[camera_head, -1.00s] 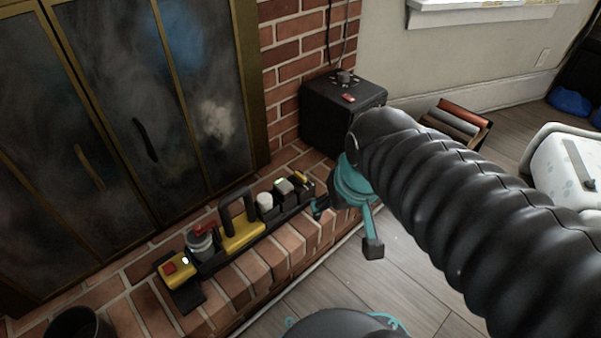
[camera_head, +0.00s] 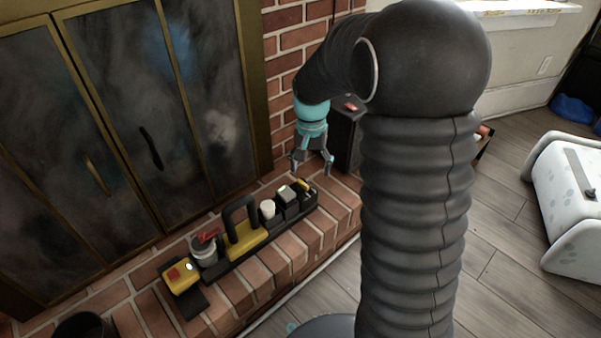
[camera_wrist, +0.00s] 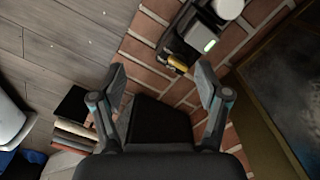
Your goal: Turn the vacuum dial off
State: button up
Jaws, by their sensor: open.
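A black panel (camera_head: 222,268) with several controls lies on the brick hearth. It carries a yellow box with a red button (camera_head: 181,276), a grey round part with a red top (camera_head: 206,243), a yellow part with a black loop handle (camera_head: 243,232), a white round knob (camera_head: 268,208), a grey block (camera_head: 287,195) and a small yellow piece (camera_head: 304,185). I cannot tell which one is the vacuum dial. My gripper (camera_head: 311,171) is open and empty, pointing down above the panel's far right end. In the wrist view the yellow piece (camera_wrist: 177,64) lies beyond my fingertips (camera_wrist: 162,78).
A black box (camera_head: 346,138) stands behind my gripper, partly hidden by my arm. The glass fireplace doors (camera_head: 120,120) rise along the hearth's left side. A dark bucket (camera_head: 82,327) stands at the lower left. A white spotted object (camera_head: 570,200) stands on the floor at right.

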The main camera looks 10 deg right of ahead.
aim_at(303, 183)
jog(key=w+m, duration=0.7)
jog(key=w, duration=0.1)
notch_tip(303, 183, down, 13)
jog(key=shift+s+f+b, duration=0.1)
jog(key=shift+f+b, duration=0.1)
jog(key=shift+b, duration=0.7)
jog(key=c, duration=1.2)
